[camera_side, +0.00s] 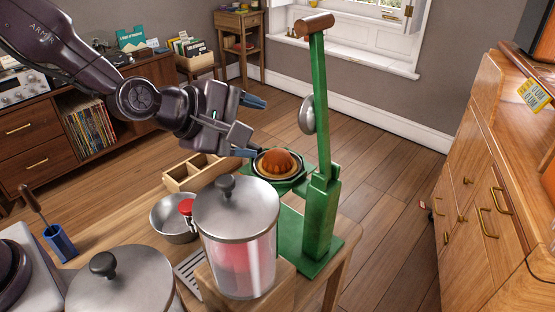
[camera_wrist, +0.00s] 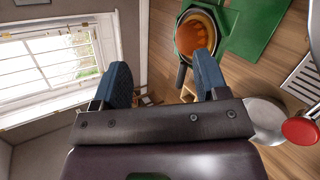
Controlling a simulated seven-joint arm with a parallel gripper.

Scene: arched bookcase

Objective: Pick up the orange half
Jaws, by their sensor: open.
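The orange half (camera_side: 277,163) shows as a ribbed orange dome in the round dark-rimmed cup of the green juice press (camera_side: 322,200). In the wrist view the orange half (camera_wrist: 195,36) is near the top, right of centre, just beyond the right finger. My gripper (camera_side: 248,127) is open and empty, to the left of the orange half and mostly above it. The lower finger appears close to the cup's left rim; I cannot tell whether it touches. In the wrist view my gripper (camera_wrist: 163,72) has its blue fingers wide apart.
The press's lever stands raised, with a metal dome (camera_side: 307,115) hanging from it. A lidded glass jar (camera_side: 237,240) stands in front. A metal bowl (camera_side: 172,218) with a red knob beside it and a wooden divided box (camera_side: 190,176) lie left of the press.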

